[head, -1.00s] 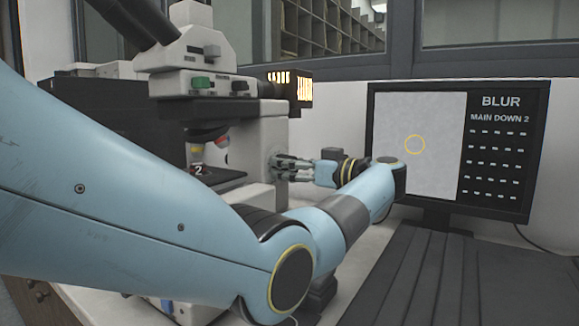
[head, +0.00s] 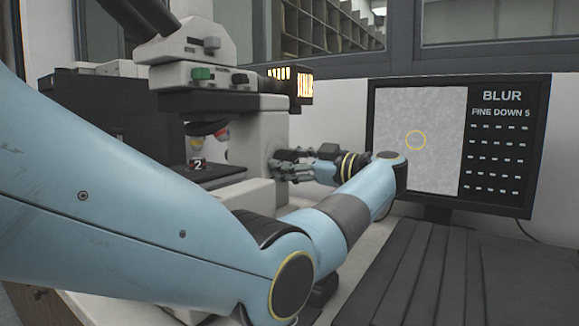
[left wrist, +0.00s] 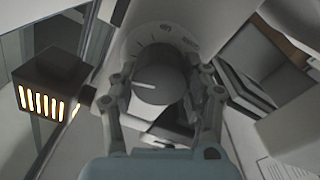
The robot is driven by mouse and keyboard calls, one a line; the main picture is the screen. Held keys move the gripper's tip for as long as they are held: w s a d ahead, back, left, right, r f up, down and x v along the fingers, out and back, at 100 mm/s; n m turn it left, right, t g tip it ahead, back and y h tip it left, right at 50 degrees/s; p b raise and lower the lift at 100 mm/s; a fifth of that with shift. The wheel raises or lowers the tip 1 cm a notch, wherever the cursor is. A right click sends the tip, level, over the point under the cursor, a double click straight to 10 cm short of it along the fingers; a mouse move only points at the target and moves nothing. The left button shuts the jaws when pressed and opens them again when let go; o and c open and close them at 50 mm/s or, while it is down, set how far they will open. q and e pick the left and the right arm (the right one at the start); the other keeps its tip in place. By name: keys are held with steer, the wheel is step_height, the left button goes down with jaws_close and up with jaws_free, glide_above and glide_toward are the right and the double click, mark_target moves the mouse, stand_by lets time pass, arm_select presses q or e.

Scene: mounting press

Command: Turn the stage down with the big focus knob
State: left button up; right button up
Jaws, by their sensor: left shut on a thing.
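My left gripper (head: 284,166) is at the right side of the microscope body (head: 262,130), at its focus knobs. In the left wrist view, a dark round knob (left wrist: 158,76) with a white line stands in front of a larger pale dial (left wrist: 165,32) with marks. My left gripper (left wrist: 162,82) has a finger on each side of the dark knob and is shut on it. The dark stage (head: 215,173) lies below the objectives, with a "2" label on it. The monitor (head: 458,145) reads "BLUR" and "FINE DOWN 5". My right gripper is not in view.
The lamp housing (head: 304,86) with glowing slots sticks out above my left gripper. The monitor stands to the right, behind a dark ribbed surface (head: 440,270). The eyepieces rise at the top left.

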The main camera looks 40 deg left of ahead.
mark_target(276, 114)
arm_select(q)
steer(key=shift+n+b, duration=0.3)
steer(key=shift+n, duration=0.5)
steer(key=o, duration=1.2)
steer(key=shift+r, duration=0.1)
step_height(276, 114, up, 10)
steer(key=shift+f, duration=0.1)
steer(key=shift+c, duration=0.2)
